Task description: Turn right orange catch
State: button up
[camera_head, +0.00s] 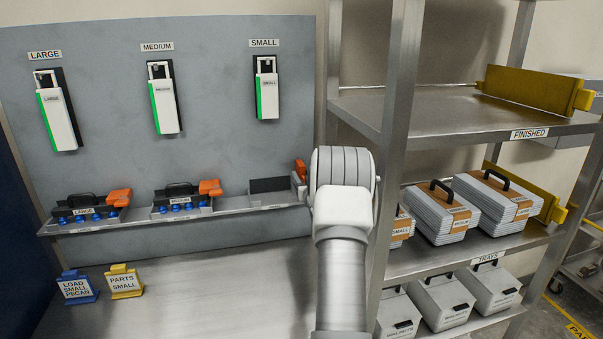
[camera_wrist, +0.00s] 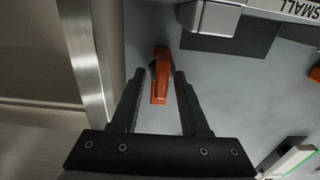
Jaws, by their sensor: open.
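The right orange catch (camera_wrist: 160,88) is a small orange lever on the grey panel, lying upright in the wrist view. My gripper (camera_wrist: 159,74) is open, with one black finger on each side of the catch. Narrow gaps seem to show beside it, but I cannot tell whether either finger touches it. In the head view my arm's wrist hides my fingers. Some orange (camera_head: 300,168) shows just left of my wrist there; I cannot tell whether it is the catch or another orange part.
A ledge along the panel holds black-handled units with orange blocks, large (camera_head: 118,197) and medium (camera_head: 210,187). A metal post (camera_head: 398,110) of the tray shelf stands close right of my arm. The bench (camera_head: 190,290) below is mostly clear, with two signs at left.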

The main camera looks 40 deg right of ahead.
jog(key=shift+x, duration=0.8)
grip_shut()
